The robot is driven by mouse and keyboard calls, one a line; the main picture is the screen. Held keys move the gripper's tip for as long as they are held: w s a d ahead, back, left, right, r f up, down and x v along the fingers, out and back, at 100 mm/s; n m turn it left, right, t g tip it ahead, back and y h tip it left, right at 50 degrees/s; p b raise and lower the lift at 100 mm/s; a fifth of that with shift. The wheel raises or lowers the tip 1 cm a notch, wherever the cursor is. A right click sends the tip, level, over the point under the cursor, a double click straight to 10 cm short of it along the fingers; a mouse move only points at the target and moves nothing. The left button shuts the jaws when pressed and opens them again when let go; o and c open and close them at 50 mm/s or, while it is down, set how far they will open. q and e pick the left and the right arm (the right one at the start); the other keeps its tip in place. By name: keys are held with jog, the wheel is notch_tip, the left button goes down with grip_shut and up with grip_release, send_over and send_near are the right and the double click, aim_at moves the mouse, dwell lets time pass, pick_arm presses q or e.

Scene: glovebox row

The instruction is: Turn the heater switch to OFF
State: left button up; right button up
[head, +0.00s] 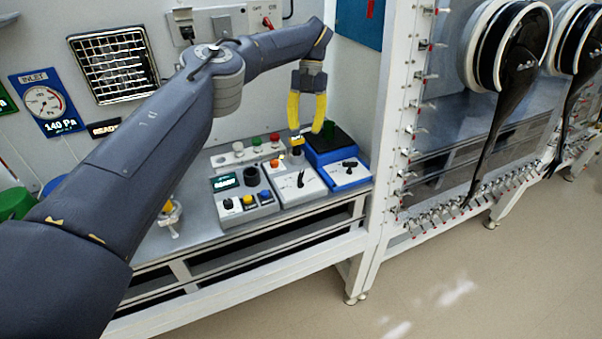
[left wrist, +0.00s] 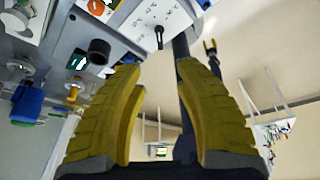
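My left gripper (head: 308,130) points down above the bench devices, its yellow fingers apart with nothing seen between them. The fingers also fill the left wrist view (left wrist: 155,75). A white box (head: 288,192) with a black lever (head: 300,180) stands below the gripper. In the left wrist view the lever (left wrist: 158,32) sits on a white panel with small marks. A blue box (head: 340,181) beside it has a black lever switch (head: 349,165) on its front. I cannot read which is the heater switch. My right gripper (left wrist: 210,47) appears small in the left wrist view, prongs apart.
A grey device with a READY display (head: 225,183) and several knobs stands left of the white box. A white frame post (head: 388,125) rises right of the blue box. Black glovebox gloves (head: 510,75) hang farther right. The floor (head: 470,270) in front is clear.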

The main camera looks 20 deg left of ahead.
aim_at(301, 174)
pick_arm(q)
jog(key=x, duration=1.4)
jog(key=shift+a, duration=0.1)
grip_shut()
